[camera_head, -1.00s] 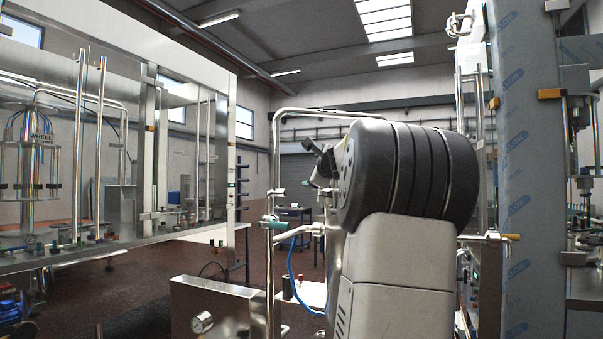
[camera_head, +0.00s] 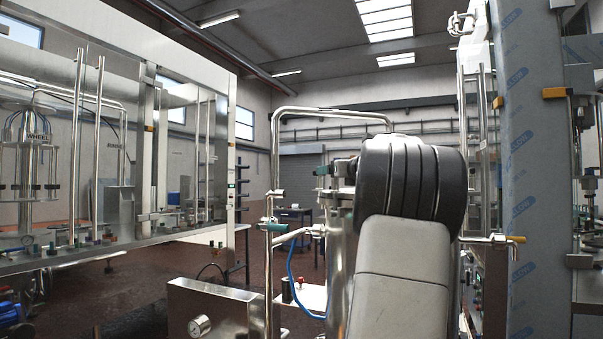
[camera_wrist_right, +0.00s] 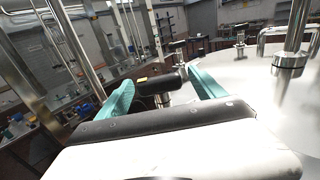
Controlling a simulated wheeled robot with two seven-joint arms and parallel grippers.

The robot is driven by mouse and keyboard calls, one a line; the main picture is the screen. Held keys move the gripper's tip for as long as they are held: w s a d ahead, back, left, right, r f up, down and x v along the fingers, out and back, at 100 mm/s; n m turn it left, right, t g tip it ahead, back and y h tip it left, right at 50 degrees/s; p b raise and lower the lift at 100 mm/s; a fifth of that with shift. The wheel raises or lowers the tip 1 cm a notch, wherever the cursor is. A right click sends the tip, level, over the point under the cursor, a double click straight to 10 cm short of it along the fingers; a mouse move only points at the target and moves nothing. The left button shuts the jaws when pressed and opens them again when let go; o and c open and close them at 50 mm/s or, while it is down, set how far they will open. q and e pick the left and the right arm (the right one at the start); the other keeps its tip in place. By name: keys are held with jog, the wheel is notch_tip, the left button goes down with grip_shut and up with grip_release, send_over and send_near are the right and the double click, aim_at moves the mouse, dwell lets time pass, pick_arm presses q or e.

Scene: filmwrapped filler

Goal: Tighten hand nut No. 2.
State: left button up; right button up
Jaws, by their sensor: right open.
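My right gripper (camera_wrist_right: 159,74) is open in the right wrist view, its two teal fingers spread apart. A dark hand nut (camera_wrist_right: 160,83) with a small yellow mark shows between the fingers on a short metal post, and I cannot tell whether they touch it. Another dark hand nut (camera_wrist_right: 197,42) is farther along the rim of the shiny tank lid (camera_wrist_right: 262,82). I cannot read any number on the nuts. In the head view my right arm hides most of the steel tank (camera_head: 342,245). My left gripper is out of view.
A bent steel pipe (camera_head: 275,165) stands left of the tank, with a blue hose (camera_head: 292,265) beside it. A film-wrapped steel column (camera_head: 530,180) rises close on the right. A glazed machine (camera_head: 100,150) fills the left. Open floor lies between.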

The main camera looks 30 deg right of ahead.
jog(key=shift+w+d, duration=0.2)
jog(key=shift+w, duration=1.15)
jog(key=c, duration=1.4)
jog(key=shift+o, duration=0.2)
